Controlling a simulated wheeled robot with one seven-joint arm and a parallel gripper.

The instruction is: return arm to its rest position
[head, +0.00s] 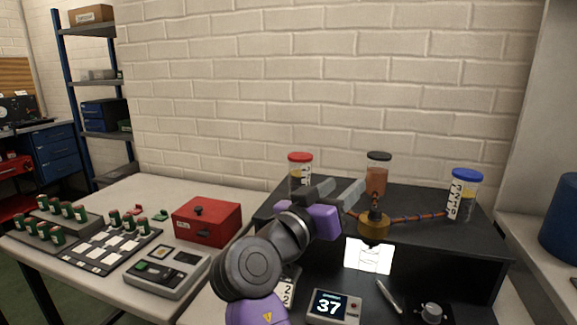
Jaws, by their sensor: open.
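My purple and grey arm rises from the bottom middle of the head view. My gripper (336,190) is open, with its two grey fingers pointing up and to the right over the black bench unit (460,236). Nothing shows between the fingers. A red-capped cylinder (300,170) stands behind the gripper and is partly hidden by it. A cylinder with a dark cap and reddish-brown contents (377,174) stands just right of the fingertips. I cannot tell the exact gap. A blue-capped cylinder (464,194) stands at the right.
A brass fitting (374,222) with reddish tubing sits on the unit. A display reading 37 (331,306) is below. Left on the table (160,188) are a red box (207,221), a grey device (168,271) and racks of green vials (48,231). The wall above is clear.

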